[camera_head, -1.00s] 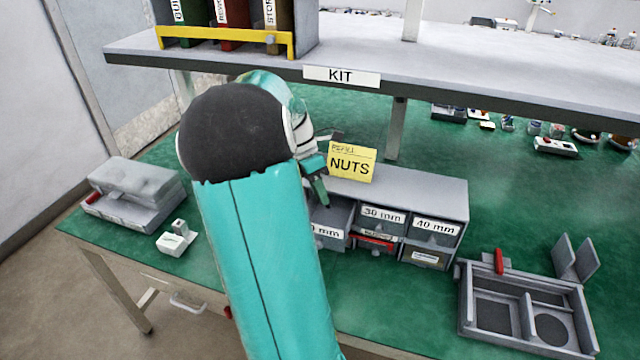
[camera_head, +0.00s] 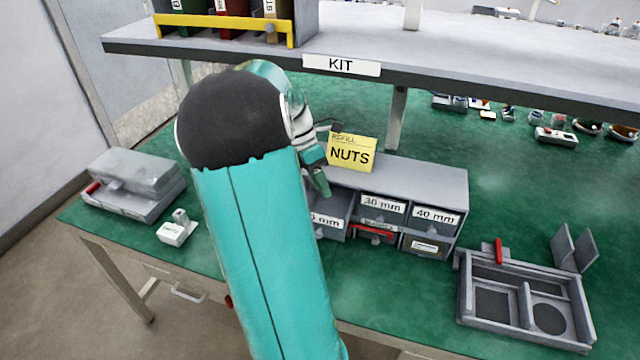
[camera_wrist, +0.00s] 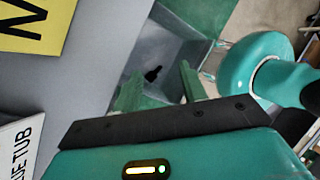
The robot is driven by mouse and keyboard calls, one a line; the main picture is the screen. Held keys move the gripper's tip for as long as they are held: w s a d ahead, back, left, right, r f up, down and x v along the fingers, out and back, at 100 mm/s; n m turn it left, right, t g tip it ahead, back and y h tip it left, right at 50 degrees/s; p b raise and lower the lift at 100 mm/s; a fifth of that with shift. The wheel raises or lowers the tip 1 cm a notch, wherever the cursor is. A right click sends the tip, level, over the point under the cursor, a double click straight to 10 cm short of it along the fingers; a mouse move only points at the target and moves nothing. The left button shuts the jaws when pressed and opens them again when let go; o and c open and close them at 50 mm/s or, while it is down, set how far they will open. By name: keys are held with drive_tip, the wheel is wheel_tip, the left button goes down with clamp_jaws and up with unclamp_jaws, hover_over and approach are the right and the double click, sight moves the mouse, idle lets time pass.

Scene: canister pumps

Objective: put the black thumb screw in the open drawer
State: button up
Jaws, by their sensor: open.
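The open drawer (camera_head: 333,214) is pulled out at the left of the small grey drawer cabinet; its label is partly hidden and ends in "0 mm". In the wrist view the inside of the drawer (camera_wrist: 178,52) shows between and beyond my fingers. A small black thumb screw (camera_wrist: 152,74) lies in it, apart from both fingers. My gripper (camera_head: 321,183) is above the drawer, and in the wrist view my gripper (camera_wrist: 160,88) has its two green fingers spread with nothing between them. In the head view the screw is hidden.
A yellow NUTS card (camera_head: 351,154) stands on the cabinet top (camera_head: 430,180), close beside my gripper. The KIT shelf (camera_head: 450,75) is above and behind. A grey divided tray (camera_head: 525,307) is at right, and a grey case (camera_head: 133,183) at left.

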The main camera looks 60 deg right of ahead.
drive_tip(key=v, duration=1.3)
drive_tip(key=shift+r, duration=0.2)
drive_tip(key=shift+w, duration=0.1)
drive_tip(key=w+a+r+m+t+h, duration=0.1)
drive_tip(key=w+a+m+t, duration=0.2)
drive_tip(key=a, duration=0.9)
drive_tip(key=w+a+r+m+t, duration=0.1)
drive_tip(key=w+a+m+t, duration=0.15)
drive_tip(key=a, duration=1.05)
drive_tip(key=s+a+f+m+t, duration=0.2)
drive_tip(key=s+a, duration=0.1)
drive_tip(key=a, duration=0.6)
drive_tip(key=s+a+f+m+t, duration=0.2)
drive_tip(key=s+a+m, duration=0.1)
drive_tip(key=a, duration=0.6)
drive_tip(key=shift+t, duration=0.35)
